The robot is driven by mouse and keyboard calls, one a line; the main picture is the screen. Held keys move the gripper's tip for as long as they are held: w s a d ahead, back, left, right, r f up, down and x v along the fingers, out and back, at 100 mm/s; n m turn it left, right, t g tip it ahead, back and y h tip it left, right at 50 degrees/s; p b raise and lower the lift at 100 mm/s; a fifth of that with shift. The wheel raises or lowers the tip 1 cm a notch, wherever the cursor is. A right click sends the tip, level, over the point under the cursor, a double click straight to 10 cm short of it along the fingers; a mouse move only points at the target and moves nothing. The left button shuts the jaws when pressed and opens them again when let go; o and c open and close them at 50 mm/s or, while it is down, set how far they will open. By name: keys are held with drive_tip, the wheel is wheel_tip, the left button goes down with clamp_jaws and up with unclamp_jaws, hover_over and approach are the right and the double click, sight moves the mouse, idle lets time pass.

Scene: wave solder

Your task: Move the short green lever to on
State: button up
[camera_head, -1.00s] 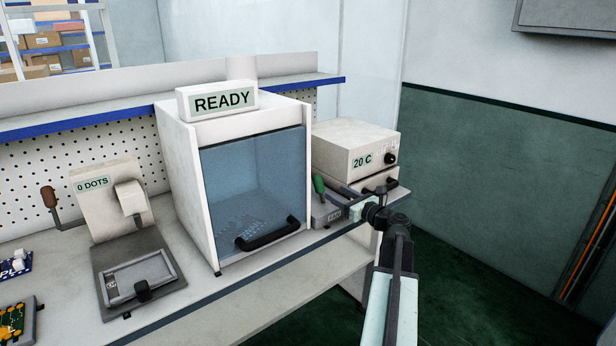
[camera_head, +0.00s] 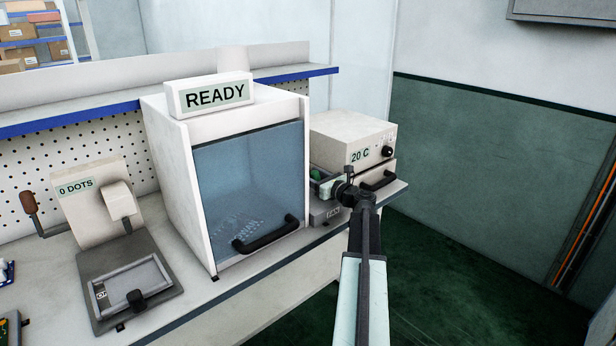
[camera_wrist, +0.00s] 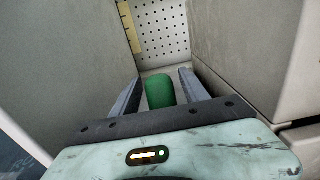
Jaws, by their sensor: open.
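The short green lever shows as a rounded green handle (camera_wrist: 160,92) in the wrist view, between the two fingers of my gripper (camera_wrist: 158,88). The fingers are open, with a gap on each side of the handle. In the head view only a bit of the green handle (camera_head: 315,174) shows, in the gap between the fume cabinet and the 20 C unit. My gripper (camera_head: 326,184) is at that gap and hides most of the lever and its base (camera_head: 325,211). The label on the base is too small to read.
The READY cabinet (camera_head: 170,190) with its black door handle (camera_head: 265,235) stands close on the left. The 20 C unit (camera_head: 345,135) with a drawer handle (camera_head: 378,181) stands close on the right. A pegboard (camera_wrist: 180,30) is behind. The 0 DOTS device (camera_head: 85,215) is far left.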

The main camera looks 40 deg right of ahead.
drive_tip(key=shift+w+d, duration=0.1)
drive_tip(key=shift+w, duration=0.3)
clamp_jaws()
idle(1.1)
